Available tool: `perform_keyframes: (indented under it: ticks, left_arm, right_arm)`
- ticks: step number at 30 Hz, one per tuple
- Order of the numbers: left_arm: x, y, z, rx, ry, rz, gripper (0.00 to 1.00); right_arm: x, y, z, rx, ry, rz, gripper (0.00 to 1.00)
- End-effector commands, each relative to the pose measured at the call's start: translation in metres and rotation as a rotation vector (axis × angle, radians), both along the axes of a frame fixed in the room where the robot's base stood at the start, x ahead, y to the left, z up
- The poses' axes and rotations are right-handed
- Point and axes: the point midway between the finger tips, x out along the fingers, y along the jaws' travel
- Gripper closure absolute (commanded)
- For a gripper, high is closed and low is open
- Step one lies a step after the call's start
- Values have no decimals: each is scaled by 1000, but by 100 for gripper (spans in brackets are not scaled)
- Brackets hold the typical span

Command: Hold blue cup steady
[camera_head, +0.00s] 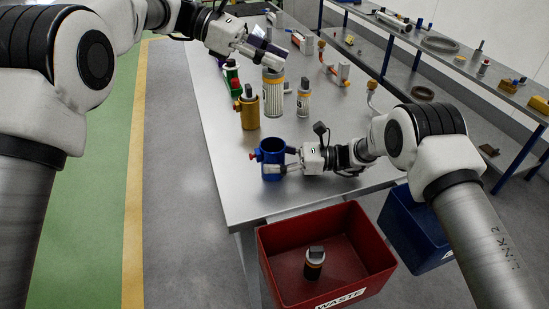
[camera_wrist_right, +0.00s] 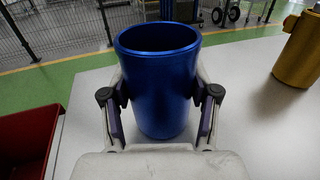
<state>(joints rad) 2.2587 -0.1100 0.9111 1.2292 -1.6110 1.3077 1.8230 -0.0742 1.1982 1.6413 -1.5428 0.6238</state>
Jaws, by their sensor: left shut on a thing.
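The blue cup (camera_head: 272,152) stands upright near the front edge of the grey table. My right gripper (camera_head: 281,168) has its fingers on either side of the cup. In the right wrist view the cup (camera_wrist_right: 158,80) sits between both finger pads, which appear to touch its sides; its open rim faces up. My left gripper (camera_head: 273,58) is shut at the top of a white cylinder with a yellow band (camera_head: 272,92), further back on the table. The fingers partly hide its top.
A gold cup (camera_head: 248,112) and a smaller banded cylinder (camera_head: 303,98) stand behind the blue cup. A red waste bin (camera_head: 352,240) with a dark cylinder (camera_head: 314,265) inside is at the table's front. A blue bin (camera_head: 412,228) stands beside it. The table's left front area is clear.

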Motion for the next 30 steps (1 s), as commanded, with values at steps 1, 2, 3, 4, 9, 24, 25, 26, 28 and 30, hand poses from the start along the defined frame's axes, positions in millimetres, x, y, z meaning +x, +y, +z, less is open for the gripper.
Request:
perform_keyframes:
  ticks: [1,2,3,4,9,24,25,26,28,30]
  left_arm:
    - [0,0,0,0,0,0,100]
    - [0,0,0,0,0,0,100]
    - [0,0,0,0,0,0,100]
    - [0,0,0,0,0,0,100]
    - [0,0,0,0,-1,-1,100]
    - [20,2,-69,4,3,486,100]
    - [16,3,-69,4,2,508,100]
    - [12,4,-67,4,0,525,100]
    - [0,3,-55,3,-5,532,100]
    - [0,2,-45,2,-4,528,100]
  right_arm:
    - [0,0,0,0,0,0,80]
    - [0,0,0,0,0,0,84]
    - [0,0,0,0,0,0,84]
    - [0,0,0,0,0,0,84]
    - [0,0,0,0,0,0,84]
    - [0,0,0,0,0,0,84]
    - [0,0,0,0,1,0,84]
    - [0,0,0,0,1,0,84]
    - [0,0,0,0,1,0,84]
    - [0,0,0,0,1,0,84]
